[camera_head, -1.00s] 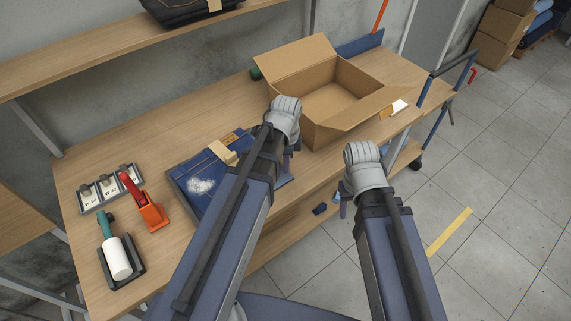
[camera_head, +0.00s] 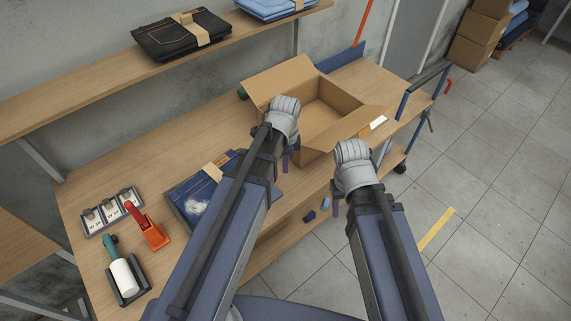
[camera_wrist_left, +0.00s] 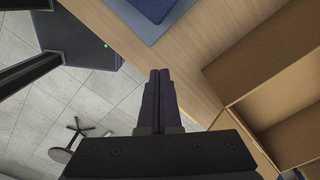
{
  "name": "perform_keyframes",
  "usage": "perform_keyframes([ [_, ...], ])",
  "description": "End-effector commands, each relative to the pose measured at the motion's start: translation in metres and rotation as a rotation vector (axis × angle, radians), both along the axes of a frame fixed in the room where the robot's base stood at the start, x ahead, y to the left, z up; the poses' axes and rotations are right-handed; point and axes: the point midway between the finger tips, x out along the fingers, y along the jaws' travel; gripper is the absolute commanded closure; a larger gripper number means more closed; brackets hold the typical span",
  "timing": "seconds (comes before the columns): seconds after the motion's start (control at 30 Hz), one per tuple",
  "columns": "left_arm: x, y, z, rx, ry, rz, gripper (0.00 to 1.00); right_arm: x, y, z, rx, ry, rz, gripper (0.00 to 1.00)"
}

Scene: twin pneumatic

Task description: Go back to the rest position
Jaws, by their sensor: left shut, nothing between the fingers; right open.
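My left gripper (camera_head: 286,164) hangs below its grey wrist, near the bench's front edge and in front of the open cardboard box. The left wrist view shows its two dark fingers (camera_wrist_left: 159,76) pressed together with nothing between them. My right gripper (camera_head: 336,204) hangs under its grey wrist, beyond the bench's front edge and over the floor. It is open, and its fingers are mostly hidden by the wrist. Both arms reach forward, side by side. Neither gripper is seen touching anything.
The bench (camera_head: 130,160) holds an open cardboard box (camera_head: 326,112), folded jeans (camera_head: 195,190) partly behind my left arm, an orange-red tool (camera_head: 152,232), a lint roller (camera_head: 123,274) and a tag tray (camera_head: 112,210). A shelf (camera_head: 100,85) bears folded clothes. Floor (camera_head: 490,220) at right is clear.

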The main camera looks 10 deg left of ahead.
Motion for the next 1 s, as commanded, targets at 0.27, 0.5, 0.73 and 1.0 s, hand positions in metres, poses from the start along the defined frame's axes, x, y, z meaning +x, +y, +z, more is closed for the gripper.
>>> perform_keyframes([
  [0.27,0.000,0.000,0.002,0.000,0.000,0.000,1.00,0.000,0.000,0.002,0.000,0.000,0.000,0.50],
  [0.5,-0.014,-0.011,0.002,0.009,0.004,0.090,1.00,0.000,0.000,0.002,0.000,0.000,0.000,0.50],
  [0.73,-0.063,-0.043,0.002,0.056,0.005,0.490,1.00,0.000,0.000,0.002,0.000,0.000,0.000,0.50],
  [1.0,-0.105,-0.065,0.003,0.101,-0.022,0.887,1.00,0.000,0.000,0.002,0.000,0.000,0.000,0.50],
])
